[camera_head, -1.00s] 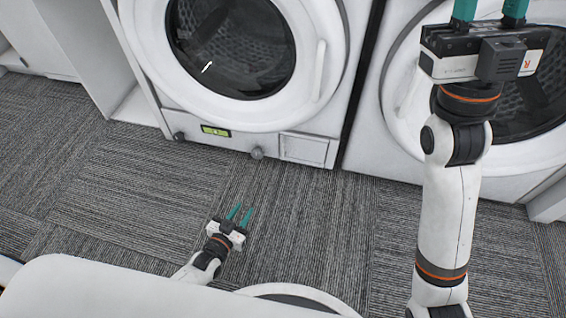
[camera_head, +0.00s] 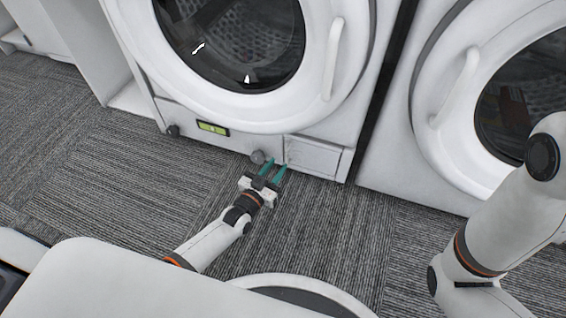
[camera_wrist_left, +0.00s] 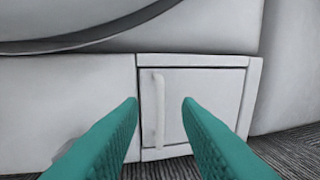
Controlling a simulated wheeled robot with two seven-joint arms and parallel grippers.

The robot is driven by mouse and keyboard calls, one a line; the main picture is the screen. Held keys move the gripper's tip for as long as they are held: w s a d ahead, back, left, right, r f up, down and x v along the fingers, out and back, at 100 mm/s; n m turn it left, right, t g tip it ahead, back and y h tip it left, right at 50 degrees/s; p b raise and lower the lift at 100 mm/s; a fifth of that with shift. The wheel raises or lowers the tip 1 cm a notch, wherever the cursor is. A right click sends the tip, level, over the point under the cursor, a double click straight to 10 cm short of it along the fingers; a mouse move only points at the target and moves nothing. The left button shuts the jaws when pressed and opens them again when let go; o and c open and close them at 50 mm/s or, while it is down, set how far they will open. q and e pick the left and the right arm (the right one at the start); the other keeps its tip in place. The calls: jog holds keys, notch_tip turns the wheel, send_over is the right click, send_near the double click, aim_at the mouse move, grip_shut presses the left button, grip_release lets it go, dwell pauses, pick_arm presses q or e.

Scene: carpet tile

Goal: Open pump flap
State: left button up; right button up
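The pump flap (camera_head: 313,156) is a closed white rectangular panel at the lower right of the left washing machine. In the left wrist view the flap (camera_wrist_left: 208,100) has a vertical handle bar (camera_wrist_left: 160,108) near its left edge. My left gripper (camera_head: 278,164) is just in front of the flap's left side, beside a round grey knob. In the left wrist view its two teal fingers (camera_wrist_left: 159,104) are apart with nothing held. My right gripper is out of the head view; only my right arm shows.
The left washing machine (camera_head: 222,116) has a round door, a green display (camera_head: 212,128) and two grey knobs, one (camera_head: 258,157) close to my left gripper. A second washing machine (camera_head: 388,170) stands to the right. The carpet (camera_head: 110,200) in front is clear.

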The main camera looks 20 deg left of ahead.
pick_arm(q)
jog(key=shift+b+x, duration=0.8)
jog(key=shift+x, duration=1.35)
jog(key=shift+c, duration=0.4)
grip_shut()
